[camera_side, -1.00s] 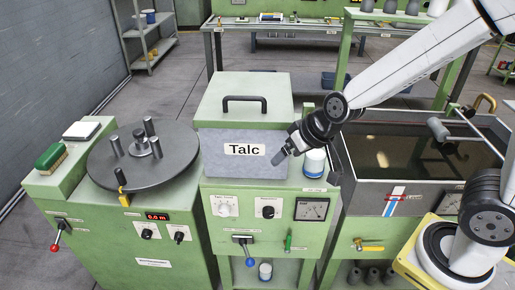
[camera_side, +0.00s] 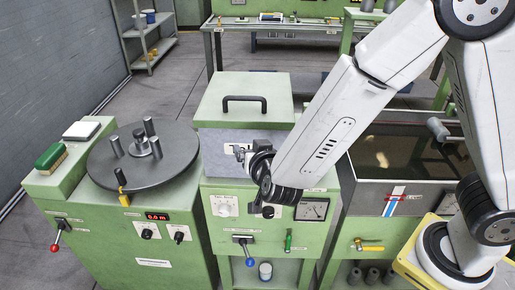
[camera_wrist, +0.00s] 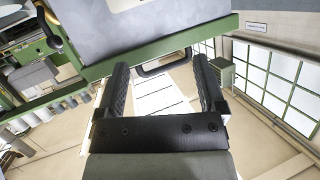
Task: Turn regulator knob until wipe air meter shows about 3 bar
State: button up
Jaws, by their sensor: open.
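My gripper (camera_side: 241,153) is in front of the grey talc box (camera_side: 215,150), above the knobs, and covers the box's label. In the wrist view my gripper (camera_wrist: 158,68) has its two black fingers spread apart with nothing between them.
A blue-tipped lever (camera_side: 249,261) and a green-handled valve (camera_side: 288,242) are below the knobs. A round turntable (camera_side: 120,175) with upright pegs stands left. A water tank (camera_side: 400,155) stands right, partly behind my arm. A black handle (camera_side: 245,100) tops the talc box.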

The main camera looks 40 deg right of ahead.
jog(key=s+m+h, duration=0.2)
jog(key=s+h, duration=0.4)
send_near(268, 216)
jog(key=w, duration=0.1)
jog(key=shift+w+d, duration=0.1)
jog(key=shift+d, duration=0.3)
jog(key=shift+w+d, duration=0.15)
jog(key=shift+x, duration=3.7)
jog(key=shift+d, duration=0.1)
grip_shut()
